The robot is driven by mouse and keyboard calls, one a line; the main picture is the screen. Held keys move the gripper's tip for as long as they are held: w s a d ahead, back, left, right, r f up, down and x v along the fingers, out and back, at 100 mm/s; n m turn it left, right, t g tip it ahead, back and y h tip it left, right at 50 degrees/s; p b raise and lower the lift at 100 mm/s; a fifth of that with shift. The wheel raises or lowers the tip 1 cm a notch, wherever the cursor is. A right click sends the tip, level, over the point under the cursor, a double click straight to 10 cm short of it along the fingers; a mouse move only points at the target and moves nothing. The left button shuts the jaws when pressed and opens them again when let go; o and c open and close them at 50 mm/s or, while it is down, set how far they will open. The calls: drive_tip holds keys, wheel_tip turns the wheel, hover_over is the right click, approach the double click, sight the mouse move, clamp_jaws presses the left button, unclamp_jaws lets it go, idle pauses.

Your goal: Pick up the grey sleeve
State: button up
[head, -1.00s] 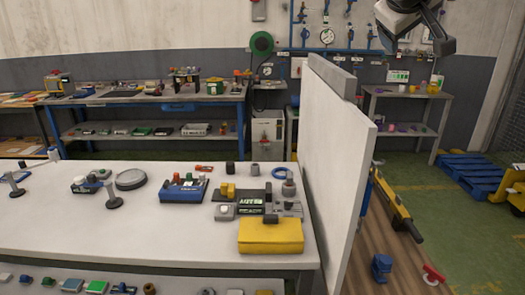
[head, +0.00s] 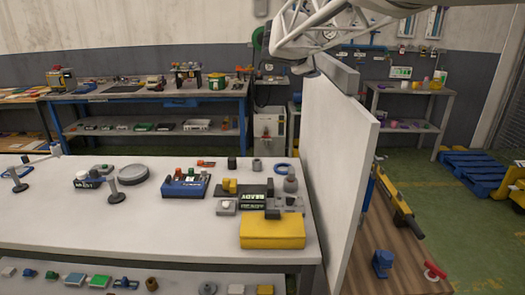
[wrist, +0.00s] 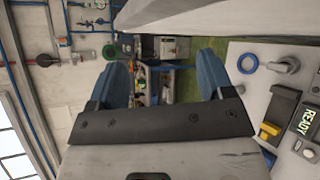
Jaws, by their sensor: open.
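A small grey sleeve (head: 256,165) stands upright at the back of the white bench, between a dark cylinder (head: 231,163) and a blue ring (head: 281,169). The fingers are not clear there.
The white partition (head: 335,165) rises along the bench's right edge. In front of the sleeve are a fixture with a READY display (head: 256,198), a grey stepped part (head: 290,185) and a yellow block (head: 272,230). A blue device (head: 184,186) stands to the left.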

drive_tip(key=w+a+f+n, duration=0.3)
drive_tip(key=w+f, duration=0.1)
drive_tip(key=f, duration=0.3)
drive_tip(key=w+a+f+n+y, duration=0.1)
drive_tip(key=w+a+f+n, duration=0.2)
drive_tip(key=f, duration=0.4)
drive_tip(key=w+a+f+n, duration=0.2)
drive_tip(key=w+a+f, duration=0.2)
drive_tip(key=w+f, duration=0.25)
drive_tip(key=n+t+y, duration=0.1)
drive_tip(key=n+y, duration=0.1)
drive_tip(key=n, duration=0.6)
approach(256, 162)
drive_tip(key=x, duration=0.4)
drive_tip(key=shift+r, duration=0.1)
drive_tip(key=shift+x, duration=1.3)
drive_tip(key=shift+w, duration=0.1)
drive_tip(key=shift+x, duration=2.5)
drive_tip(key=shift+a, duration=0.1)
drive_tip(key=c, duration=1.2)
